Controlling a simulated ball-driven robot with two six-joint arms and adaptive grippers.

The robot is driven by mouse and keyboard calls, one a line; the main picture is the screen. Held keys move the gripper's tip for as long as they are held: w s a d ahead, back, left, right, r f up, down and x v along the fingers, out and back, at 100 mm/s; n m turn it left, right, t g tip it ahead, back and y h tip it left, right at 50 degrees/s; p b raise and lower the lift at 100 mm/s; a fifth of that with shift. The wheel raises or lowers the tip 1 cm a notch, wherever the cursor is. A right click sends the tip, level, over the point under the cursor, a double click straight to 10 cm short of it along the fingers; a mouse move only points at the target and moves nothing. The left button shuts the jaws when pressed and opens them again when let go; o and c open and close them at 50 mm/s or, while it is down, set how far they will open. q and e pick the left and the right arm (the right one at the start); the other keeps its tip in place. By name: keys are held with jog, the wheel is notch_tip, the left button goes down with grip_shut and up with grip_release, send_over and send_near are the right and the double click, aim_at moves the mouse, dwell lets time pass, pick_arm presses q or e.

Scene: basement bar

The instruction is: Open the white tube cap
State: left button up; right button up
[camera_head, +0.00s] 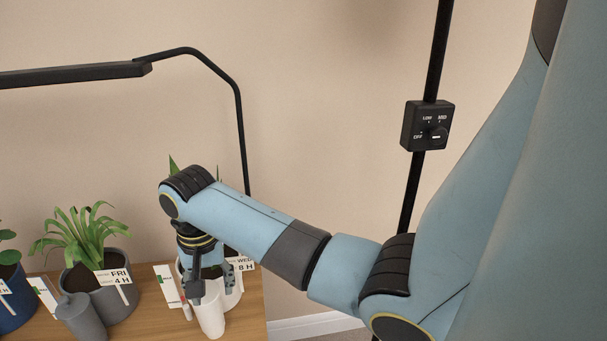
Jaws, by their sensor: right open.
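A white tube (209,314) stands near the front right of the wooden table, in front of a white pot. My right gripper (211,285) points down at its upper end, with one dark finger on the left and the other behind to the right. The gripper is open. Its fingers overlap the tube's top in this view, so I cannot tell whether they touch it. The cap cannot be made out separately from the tube. My left gripper is out of view.
A grey pot (121,297) with a leafy plant and a "FRI 4 H" tag stands left of the gripper. A grey canister (80,318) and a blue pot (14,308) are further left. A black lamp (75,74) hangs above; a dial box (427,126) is on a pole at right.

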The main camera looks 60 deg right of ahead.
jog(key=s+f+n+t+b, duration=0.1)
jog(key=s+f+n+b, duration=0.5)
jog(key=s+f, duration=1.8)
jog(key=shift+s+a+f+n+h, duration=0.2)
jog(key=shift+f+n+h, duration=0.15)
jog(key=shift+n, duration=1.55)
